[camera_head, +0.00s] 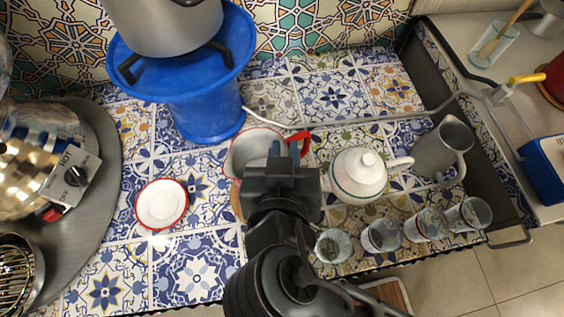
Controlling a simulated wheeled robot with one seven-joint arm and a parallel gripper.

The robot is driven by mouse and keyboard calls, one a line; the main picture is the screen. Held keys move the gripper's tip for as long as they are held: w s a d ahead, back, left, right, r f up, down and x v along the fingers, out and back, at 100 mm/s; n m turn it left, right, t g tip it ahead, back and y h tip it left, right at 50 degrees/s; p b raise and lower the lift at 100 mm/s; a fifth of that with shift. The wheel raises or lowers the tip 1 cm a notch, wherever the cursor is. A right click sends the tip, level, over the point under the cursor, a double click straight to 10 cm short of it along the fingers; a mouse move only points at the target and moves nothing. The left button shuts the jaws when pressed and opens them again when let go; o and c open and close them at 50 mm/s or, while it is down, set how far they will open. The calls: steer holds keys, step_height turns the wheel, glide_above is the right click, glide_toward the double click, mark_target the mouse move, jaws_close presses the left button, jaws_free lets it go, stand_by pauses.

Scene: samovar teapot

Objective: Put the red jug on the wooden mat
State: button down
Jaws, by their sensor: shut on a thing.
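The red jug (246,147), pale inside with a red rim and a red handle, is at the middle of the tiled counter. My gripper (283,158) reaches over its right side and is shut on it near the handle; the fingertips are partly hidden by the gripper body. A brown edge, seemingly the wooden mat (237,202), shows just below the jug, left of my gripper. Most of it is hidden by the jug and my arm. I cannot tell whether the jug touches the mat or is held above it.
A white teapot (358,176) stands close to the right of my gripper. Several glasses (382,234) line the front right edge, with a grey pitcher (441,147) behind. A red-rimmed saucer (162,204) lies left. A blue stand (200,105) is behind the jug. Front-left tiles are clear.

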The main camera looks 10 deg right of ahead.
steer(key=shift+f, duration=2.15)
steer(key=c, duration=1.1)
jaws_free()
steer(key=shift+s, duration=0.1)
steer(key=shift+o, duration=0.2)
steer(key=b+v, duration=0.1)
steer(key=v, duration=1.1)
steer(key=shift+f, duration=0.1)
